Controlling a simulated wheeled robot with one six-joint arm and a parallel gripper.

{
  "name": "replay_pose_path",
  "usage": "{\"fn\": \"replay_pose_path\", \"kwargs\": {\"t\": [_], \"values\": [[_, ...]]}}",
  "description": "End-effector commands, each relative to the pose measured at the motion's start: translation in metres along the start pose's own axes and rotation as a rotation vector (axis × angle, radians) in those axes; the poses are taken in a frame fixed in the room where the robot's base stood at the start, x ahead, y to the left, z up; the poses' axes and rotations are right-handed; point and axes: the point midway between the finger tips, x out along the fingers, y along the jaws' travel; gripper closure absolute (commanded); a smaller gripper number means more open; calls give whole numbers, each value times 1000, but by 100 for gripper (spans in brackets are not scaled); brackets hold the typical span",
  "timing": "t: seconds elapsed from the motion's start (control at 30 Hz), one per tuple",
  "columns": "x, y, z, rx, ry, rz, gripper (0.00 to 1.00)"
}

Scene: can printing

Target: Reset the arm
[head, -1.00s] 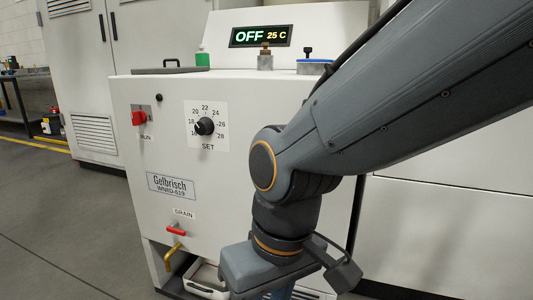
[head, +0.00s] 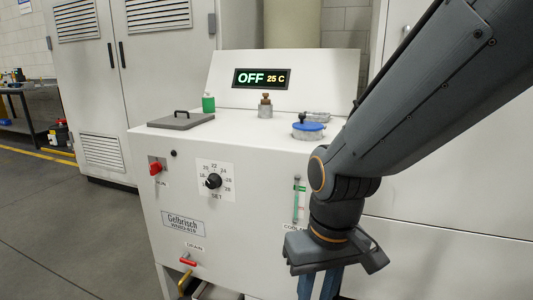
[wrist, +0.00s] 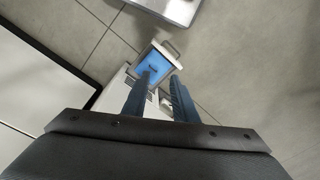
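My gripper (head: 318,288) hangs fingers-down at the lower right of the head view, in front of the white machine (head: 165,225). Its two blue fingers are apart with nothing between them, and their tips run past the bottom edge. In the wrist view my gripper (wrist: 159,78) also shows its fingers spread. Beyond the tips, well below, a light tray (wrist: 170,47) with a handle holds something blue. My arm comes in from the upper right and covers part of the machine's right side.
The machine's display (head: 262,79) reads OFF 25 C. Floor at left is clear.

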Motion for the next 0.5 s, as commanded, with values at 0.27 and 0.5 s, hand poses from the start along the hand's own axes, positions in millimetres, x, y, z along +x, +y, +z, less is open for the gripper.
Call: {"fn": "replay_pose_path", "kwargs": {"t": [0.27, 0.5], "values": [[-61, 34, 14, 104, -13, 24, 74], [-105, 62, 29, 188, -23, 42, 74]]}}
